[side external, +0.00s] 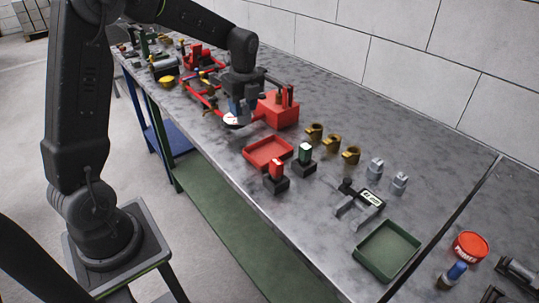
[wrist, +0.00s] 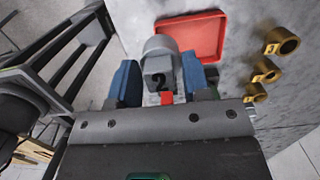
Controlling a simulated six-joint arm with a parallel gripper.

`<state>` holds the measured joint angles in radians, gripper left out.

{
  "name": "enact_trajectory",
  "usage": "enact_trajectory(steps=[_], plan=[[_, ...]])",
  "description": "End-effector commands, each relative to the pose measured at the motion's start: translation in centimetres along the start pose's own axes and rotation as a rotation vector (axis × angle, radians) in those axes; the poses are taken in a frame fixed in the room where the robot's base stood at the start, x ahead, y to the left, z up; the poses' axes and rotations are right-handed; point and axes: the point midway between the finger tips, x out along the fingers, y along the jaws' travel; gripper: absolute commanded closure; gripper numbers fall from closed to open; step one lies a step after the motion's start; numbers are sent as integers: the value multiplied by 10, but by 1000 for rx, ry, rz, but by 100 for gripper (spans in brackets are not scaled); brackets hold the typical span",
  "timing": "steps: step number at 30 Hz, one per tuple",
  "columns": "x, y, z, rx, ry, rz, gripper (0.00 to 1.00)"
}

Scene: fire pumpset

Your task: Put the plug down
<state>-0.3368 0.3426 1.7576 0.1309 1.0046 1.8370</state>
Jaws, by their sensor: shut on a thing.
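A grey plug with a round head and the number 2 on its block-like body (wrist: 159,68) sits between the two blue fingers of my gripper (wrist: 158,80) in the wrist view. My gripper is shut on it. In the side view my gripper (side external: 236,106) is low over the bench, close to a red block (side external: 281,109), and the plug is mostly hidden there. In the wrist view an empty red tray (wrist: 192,37) lies just beyond the plug. The same tray (side external: 268,153) shows in the side view, to the right of and nearer than my gripper. I cannot tell whether the plug touches anything below.
Several brass fittings (side external: 332,143) stand beyond the red tray. Red-topped and green-topped blocks (side external: 276,177) stand beside it. Two grey plugs (side external: 375,168), a black tool (side external: 359,203) and a green tray (side external: 387,249) are further right. Red frame parts (side external: 199,90) lie left of my gripper.

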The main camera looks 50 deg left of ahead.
Motion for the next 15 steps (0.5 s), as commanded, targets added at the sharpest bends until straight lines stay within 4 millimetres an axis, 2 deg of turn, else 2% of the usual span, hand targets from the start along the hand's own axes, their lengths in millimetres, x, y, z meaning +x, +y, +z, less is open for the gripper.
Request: enact_trajectory(steps=[1, 3, 7, 11, 15], plan=[[0, 8, 15, -7, -2, -3, 97], [2, 17, 28, -5, -2, -2, 97], [5, 25, 39, 0, -4, -2, 97], [13, 17, 28, 8, -3, 0, 97], [29, -2, 2, 10, -3, 0, 97]])
